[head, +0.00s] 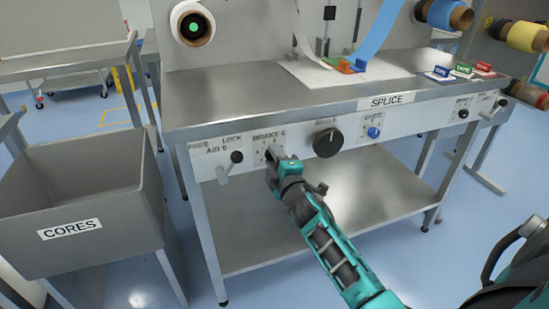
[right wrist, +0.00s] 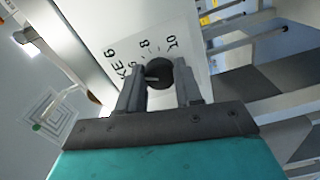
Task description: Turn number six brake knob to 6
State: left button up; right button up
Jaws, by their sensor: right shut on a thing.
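The number six brake knob (right wrist: 158,72) is a small round black knob with a pale pointer line, on a white plate with the printed marks 8 and 10 beside it. My right gripper (right wrist: 160,92) is shut on it, with one finger on each side. I cannot tell which mark the line points to. In the head view my right gripper (head: 272,160) is at the BRAKE 6 label (head: 268,136) on the front panel, and its fingers hide the knob. My left gripper is not in view.
The AIR 6 lever (head: 224,172) is just left of the brake plate. A larger black knob (head: 327,142) and a blue knob (head: 374,132) are to the right. A grey CORES bin (head: 120,215) stands at left. A lower shelf (head: 360,185) lies beneath the panel.

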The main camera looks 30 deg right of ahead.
dwell(0.5)
jog(key=o, duration=1)
jog(key=shift+o, duration=0.2)
jog(key=shift+s, duration=0.1)
jog(key=p+v, duration=0.1)
jog(key=v, duration=1.1)
jog(key=shift+s, duration=0.4)
